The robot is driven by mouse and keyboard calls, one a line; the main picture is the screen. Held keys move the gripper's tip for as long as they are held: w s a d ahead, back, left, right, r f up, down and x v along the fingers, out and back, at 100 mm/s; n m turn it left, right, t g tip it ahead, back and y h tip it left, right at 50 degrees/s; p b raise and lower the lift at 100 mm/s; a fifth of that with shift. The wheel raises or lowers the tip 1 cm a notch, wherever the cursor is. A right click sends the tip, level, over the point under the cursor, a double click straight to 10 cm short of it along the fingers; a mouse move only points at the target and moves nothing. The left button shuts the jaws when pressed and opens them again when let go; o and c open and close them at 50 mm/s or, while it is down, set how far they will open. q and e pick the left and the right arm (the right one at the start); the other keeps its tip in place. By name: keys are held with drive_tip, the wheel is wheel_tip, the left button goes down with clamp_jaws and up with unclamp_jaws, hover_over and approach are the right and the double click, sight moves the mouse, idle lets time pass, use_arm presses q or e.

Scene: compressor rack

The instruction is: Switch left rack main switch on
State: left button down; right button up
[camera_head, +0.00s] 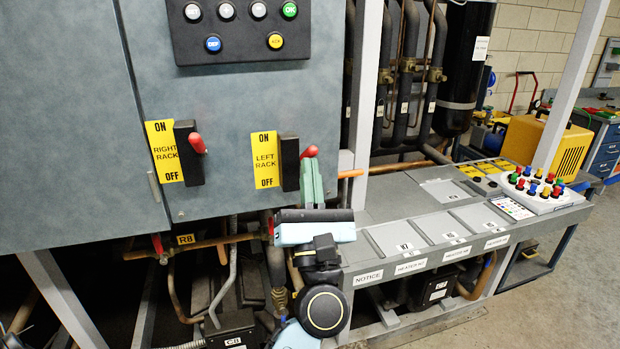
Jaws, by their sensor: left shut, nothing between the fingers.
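The left rack main switch (289,163) is a black block with a red lever (309,152), beside a yellow ON/OFF label (265,160) reading LEFT RACK on the grey cabinet door. The red lever points right and slightly up, near the block's mid-height. My left gripper (311,172) comes up from below, its green fingers shut and empty. Its fingertips are just below the red lever; I cannot tell whether they touch it. The right rack switch (188,153) with its red lever (197,143) is to the left. My right gripper is not in view.
A button panel (240,30) is above the switches. A grey upright post (362,100) stands just right of the left rack switch. Pipes and a grey bench (420,225) with a box of coloured knobs (540,190) are at the right.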

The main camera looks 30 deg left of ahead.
use_arm(q)
drive_tip(key=s+d+f+b, duration=0.4)
drive_tip(key=s+d, duration=0.3)
drive_tip(key=s, duration=0.2)
drive_tip(key=shift+s+d+f, duration=0.15)
drive_tip(key=shift+f, duration=0.05)
